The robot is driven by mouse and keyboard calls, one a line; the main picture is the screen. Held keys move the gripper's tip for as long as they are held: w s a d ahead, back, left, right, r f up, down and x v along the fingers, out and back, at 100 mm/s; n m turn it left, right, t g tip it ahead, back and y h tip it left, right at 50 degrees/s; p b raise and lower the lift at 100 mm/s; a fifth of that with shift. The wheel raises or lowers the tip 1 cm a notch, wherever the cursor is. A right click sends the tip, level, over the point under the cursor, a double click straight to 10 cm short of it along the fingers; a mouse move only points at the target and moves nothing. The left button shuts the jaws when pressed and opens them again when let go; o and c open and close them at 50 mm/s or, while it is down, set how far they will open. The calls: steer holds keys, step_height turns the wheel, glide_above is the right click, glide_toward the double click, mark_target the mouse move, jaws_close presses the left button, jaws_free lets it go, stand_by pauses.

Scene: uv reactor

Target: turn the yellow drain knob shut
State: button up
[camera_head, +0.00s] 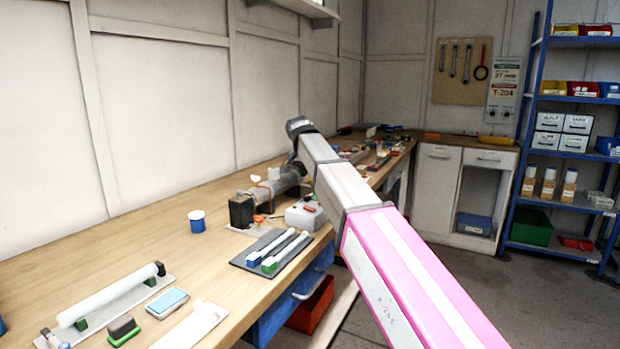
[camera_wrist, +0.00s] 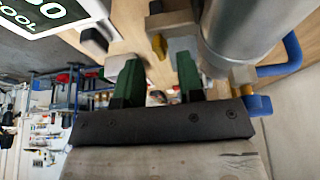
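In the wrist view a small yellow knob (camera_wrist: 159,46) shows beyond my fingertips, in line with the gap between them, beside a pale fitting. It looks apart from the fingers. The grey reactor cylinder (camera_wrist: 248,28) is just to its right. My gripper (camera_wrist: 157,66) has two green fingers held apart, with nothing seen gripped between them. In the head view the reactor (camera_head: 275,188) lies on the bench, and my arm reaches over to it. My fingers and the yellow knob cannot be made out there.
A blue curved pipe (camera_wrist: 282,62) and another yellow part (camera_wrist: 241,76) are right of my fingers.

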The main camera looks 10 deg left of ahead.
steer(key=v, duration=0.8)
steer(key=shift+r, duration=0.2)
steer(key=shift+s, duration=0.1)
